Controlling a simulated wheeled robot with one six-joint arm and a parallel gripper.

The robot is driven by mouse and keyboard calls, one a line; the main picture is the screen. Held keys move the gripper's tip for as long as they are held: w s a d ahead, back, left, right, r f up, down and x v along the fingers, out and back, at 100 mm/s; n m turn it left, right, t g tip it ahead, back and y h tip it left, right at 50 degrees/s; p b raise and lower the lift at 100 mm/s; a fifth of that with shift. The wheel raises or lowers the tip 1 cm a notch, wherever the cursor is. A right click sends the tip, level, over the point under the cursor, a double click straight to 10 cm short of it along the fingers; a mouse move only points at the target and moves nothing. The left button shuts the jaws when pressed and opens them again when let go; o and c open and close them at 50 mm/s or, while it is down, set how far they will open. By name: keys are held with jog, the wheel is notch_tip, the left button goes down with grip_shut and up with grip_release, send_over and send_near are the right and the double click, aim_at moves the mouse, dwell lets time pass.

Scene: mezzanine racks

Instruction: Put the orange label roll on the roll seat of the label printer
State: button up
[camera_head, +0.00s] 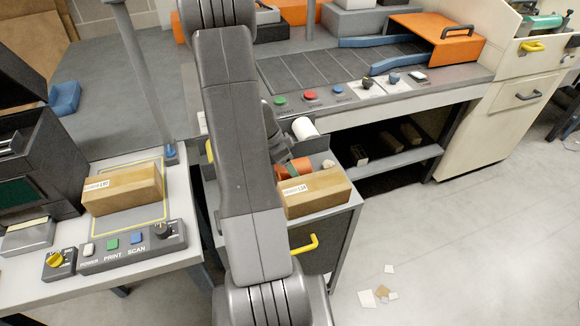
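An orange piece (301,165), perhaps the orange label roll, shows in the open top of a small grey cart, partly hidden behind my arm. A white roll (306,129) stands just behind it. My gripper (287,165) is mostly hidden by my arm; its end points down into the cart, close to the orange piece. I cannot tell whether it touches it or whether the fingers are open. A dark machine (42,157) on the left bench, beside a panel marked PRINT and SCAN, may be the label printer; I cannot make out a roll seat.
A labelled brown box (318,190) lies at the cart's front, above a yellow handle (304,244). Another brown box (122,188) lies on the left bench. A conveyor bench with buttons and an orange unit (436,37) stands behind. The floor at right is clear except paper scraps (379,295).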

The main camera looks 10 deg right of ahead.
jog(key=b+v, duration=0.1)
jog(key=v, duration=1)
